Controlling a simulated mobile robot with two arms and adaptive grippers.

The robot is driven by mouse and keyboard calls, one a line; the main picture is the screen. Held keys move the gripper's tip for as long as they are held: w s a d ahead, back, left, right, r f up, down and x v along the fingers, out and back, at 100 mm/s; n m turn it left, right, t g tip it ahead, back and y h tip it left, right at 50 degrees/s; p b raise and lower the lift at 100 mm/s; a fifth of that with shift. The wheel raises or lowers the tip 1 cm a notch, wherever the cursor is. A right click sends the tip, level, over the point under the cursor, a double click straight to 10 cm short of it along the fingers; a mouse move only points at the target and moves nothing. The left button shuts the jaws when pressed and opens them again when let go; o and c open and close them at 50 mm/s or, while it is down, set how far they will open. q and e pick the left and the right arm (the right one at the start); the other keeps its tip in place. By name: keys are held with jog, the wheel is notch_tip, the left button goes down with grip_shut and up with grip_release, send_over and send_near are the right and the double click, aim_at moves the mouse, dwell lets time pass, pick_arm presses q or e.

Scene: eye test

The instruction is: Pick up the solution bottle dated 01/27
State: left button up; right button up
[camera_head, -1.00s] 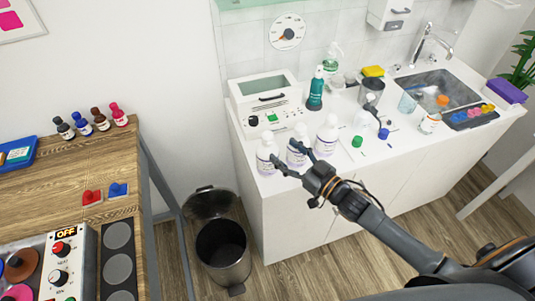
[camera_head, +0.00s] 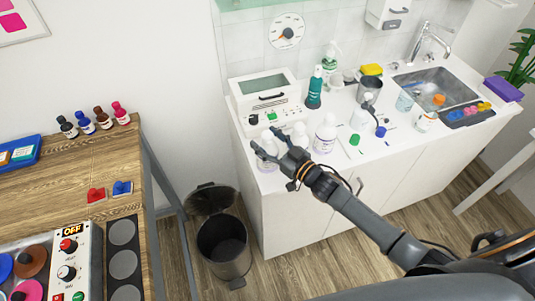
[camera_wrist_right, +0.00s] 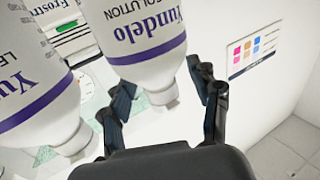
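Three white bottles with purple-banded labels stand near the front left of the counter: a left one (camera_head: 268,161), a middle one (camera_head: 299,131) and a right one (camera_head: 326,136). My right gripper (camera_head: 263,139) is open at the left bottle and partly covers it and the middle one. In the right wrist view, upside down, one bottle (camera_wrist_right: 146,60) reading "Yundelo" and "SOLUTION" shows between the open fingers (camera_wrist_right: 162,82). A second purple-lettered bottle (camera_wrist_right: 40,100) is close on the left. No date is readable. My left gripper is out of view.
A white device (camera_head: 265,97) stands behind the bottles, with a teal bottle (camera_head: 315,90) to its right. An open bin (camera_head: 224,248) stands on the floor below.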

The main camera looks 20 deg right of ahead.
grip_shut()
